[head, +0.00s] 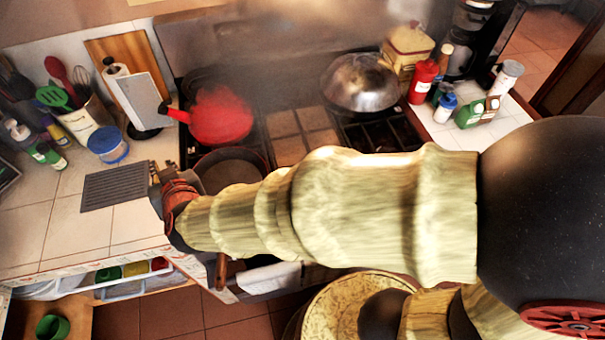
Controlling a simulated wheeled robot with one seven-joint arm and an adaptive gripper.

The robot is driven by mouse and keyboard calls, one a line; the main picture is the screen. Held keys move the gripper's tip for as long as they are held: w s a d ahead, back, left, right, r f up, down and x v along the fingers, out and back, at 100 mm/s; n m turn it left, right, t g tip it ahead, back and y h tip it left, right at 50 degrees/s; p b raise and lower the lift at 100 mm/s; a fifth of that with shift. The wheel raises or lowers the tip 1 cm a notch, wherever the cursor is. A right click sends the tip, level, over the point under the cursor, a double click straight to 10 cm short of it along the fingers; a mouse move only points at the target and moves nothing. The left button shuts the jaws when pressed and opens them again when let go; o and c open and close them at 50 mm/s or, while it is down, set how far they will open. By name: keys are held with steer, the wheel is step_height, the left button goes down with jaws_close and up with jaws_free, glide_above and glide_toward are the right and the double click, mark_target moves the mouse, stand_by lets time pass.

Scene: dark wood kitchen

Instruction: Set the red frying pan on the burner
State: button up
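The red frying pan (222,116) is on the left side of the stove, towards the back, with its handle (178,115) pointing left. What lies under it is hidden. The dark stove (380,133) has several burner places. A dark round pan (231,166) sits at the front left of the stove, partly hidden by my arm. My gripper (160,178) is over the counter edge left of the dark pan, below and apart from the red pan. Its fingers are small and partly hidden, so I cannot tell whether they are open.
A metal wok-shaped lid or pan (361,82) covers the back right of the stove. Bottles (424,81) crowd the right counter. A utensil pot (86,118) and a paper towel roll (140,102) stand at left. A grey mat (114,186) lies on the left counter.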

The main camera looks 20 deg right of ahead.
steer(key=s+d+r+g+y, duration=0.1)
steer(key=d+r, duration=0.3)
steer(key=d, duration=0.2)
steer(key=s+d+r+g, duration=0.2)
steer(key=d+r, duration=0.1)
steer(key=d, duration=0.3)
steer(key=s+d+f+m+g+h, duration=0.1)
steer(key=s+d+h, duration=0.1)
steer(key=s+d, duration=0.5)
steer(key=s+d+f+m+g+h, duration=0.1)
steer(key=s+d+g+h, duration=0.1)
steer(key=s+d, duration=0.6)
steer(key=d+h, duration=0.1)
steer(key=d, duration=0.5)
steer(key=shift+d+m, duration=0.3)
steer(key=shift+d, duration=0.1)
